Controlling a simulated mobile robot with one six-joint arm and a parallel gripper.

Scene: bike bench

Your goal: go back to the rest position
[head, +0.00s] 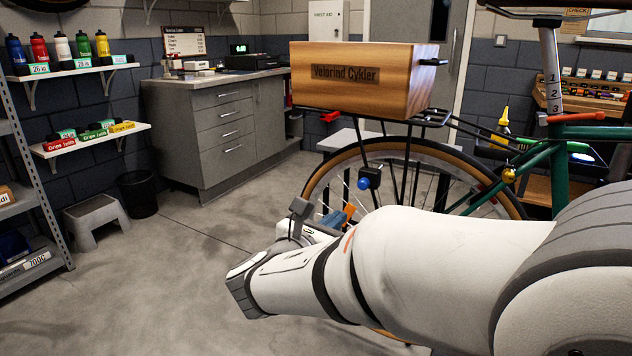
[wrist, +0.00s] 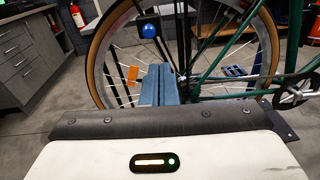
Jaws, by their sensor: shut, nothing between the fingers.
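My gripper (wrist: 159,72) shows in the wrist view as two blue fingers side by side, shut with nothing between them. It points toward the rear wheel of a green bicycle (wrist: 222,62). In the head view my white arm reaches from the right toward the middle, and only a bit of the blue fingers (head: 331,219) shows beyond the wrist, in front of the lower wheel. Whether the fingers touch the wheel cannot be told. A blue round knob (wrist: 149,31) hangs by the wheel, also seen in the head view (head: 364,183).
A wooden crate (head: 345,95) sits on the bicycle's rear rack above my wrist. A grey cabinet (head: 225,125), a black bin (head: 138,194), a step stool (head: 95,220) and a metal shelf (head: 35,210) stand to the left. The floor between is clear.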

